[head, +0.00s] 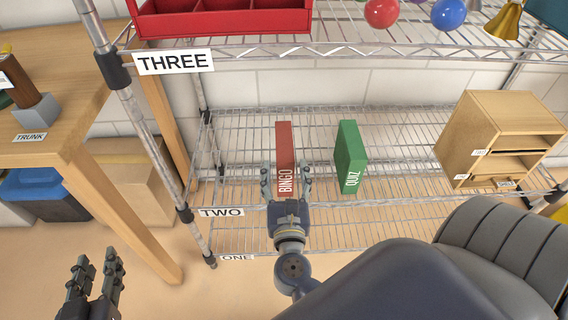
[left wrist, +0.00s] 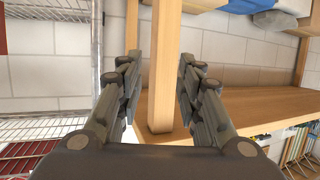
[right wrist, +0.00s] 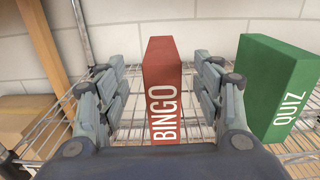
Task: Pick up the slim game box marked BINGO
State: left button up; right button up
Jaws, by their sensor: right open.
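The slim red box marked BINGO (head: 284,150) stands upright on the wire shelf labelled TWO. It also shows in the right wrist view (right wrist: 162,90), between the fingers. My right gripper (head: 286,180) is open, with one finger on each side of the box's near end. In the right wrist view, gaps show between the fingers and the box. My left gripper (head: 92,275) is at the lower left of the head view, away from the shelf. In the left wrist view its fingers (left wrist: 160,85) are apart, with a wooden table leg visible beyond them.
A green QUIZ box (head: 350,157) stands to the right of BINGO on the same wire shelf (head: 240,150). A small wooden cabinet (head: 505,135) is further right. A red tray (head: 225,20) sits on shelf THREE above. A wooden table (head: 60,100) is at left.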

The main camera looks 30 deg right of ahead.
aim_at(284, 139)
jog(key=shift+w+d+r, duration=0.1)
jog(key=shift+w+d, duration=0.15)
jog(key=shift+d, duration=0.05)
jog(key=x, duration=0.3)
jog(key=shift+w+d, duration=0.2)
jog(key=shift+w, duration=0.1)
jog(key=shift+x, duration=3.25)
grip_shut()
